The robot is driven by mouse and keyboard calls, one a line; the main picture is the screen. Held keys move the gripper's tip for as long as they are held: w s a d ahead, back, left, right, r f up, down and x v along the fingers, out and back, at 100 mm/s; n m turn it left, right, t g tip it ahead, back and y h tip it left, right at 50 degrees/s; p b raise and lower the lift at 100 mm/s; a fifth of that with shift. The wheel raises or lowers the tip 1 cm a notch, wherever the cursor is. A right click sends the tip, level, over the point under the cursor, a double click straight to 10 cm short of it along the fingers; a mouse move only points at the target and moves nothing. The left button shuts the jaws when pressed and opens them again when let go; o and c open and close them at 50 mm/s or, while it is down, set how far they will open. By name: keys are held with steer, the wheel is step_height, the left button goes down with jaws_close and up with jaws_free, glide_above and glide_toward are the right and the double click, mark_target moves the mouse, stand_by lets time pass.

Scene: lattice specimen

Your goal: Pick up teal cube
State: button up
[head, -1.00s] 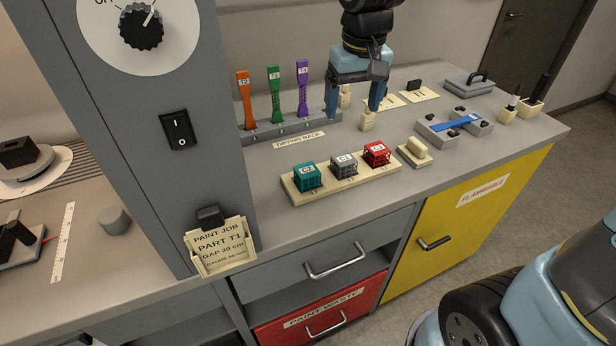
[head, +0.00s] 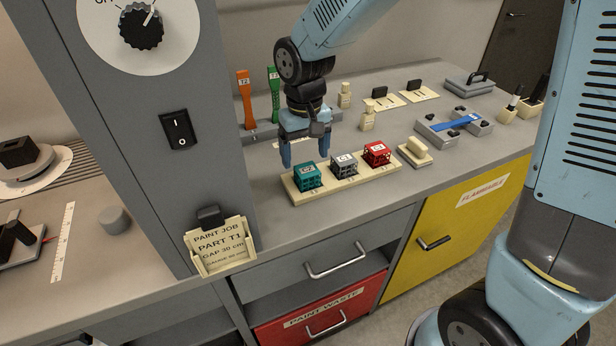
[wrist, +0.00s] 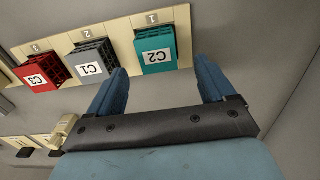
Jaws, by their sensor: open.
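The teal cube (head: 307,177), a lattice block with a white label C2, sits at the left end of a cream tray (head: 345,190). It also shows in the wrist view (wrist: 156,48), in the slot marked 1. My gripper (head: 306,158) is open and empty. In the head view it hangs just above and behind the teal cube, its fingers apart. In the wrist view the fingers (wrist: 160,80) point toward the tray, with the teal cube a little beyond the fingertips and between their lines. No contact with the cube shows.
A grey cube C1 (head: 344,163) and a red cube C3 (head: 376,153) share the tray. Behind my gripper stand an orange specimen (head: 245,98) and a green one (head: 274,92) in a rack. A grey panel (head: 205,90) rises at left.

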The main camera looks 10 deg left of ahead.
mark_target(307, 169)
steer(key=shift+s+d+f, duration=0.1)
steer(key=shift+d+f, duration=0.05)
steer(key=shift+f, duration=1.35)
steer(key=shift+d+f, duration=0.1)
steer(key=shift+f, duration=1.4)
steer(key=shift+c, duration=0.3)
steer(key=c, duration=1)
steer(key=shift+r, duration=0.15)
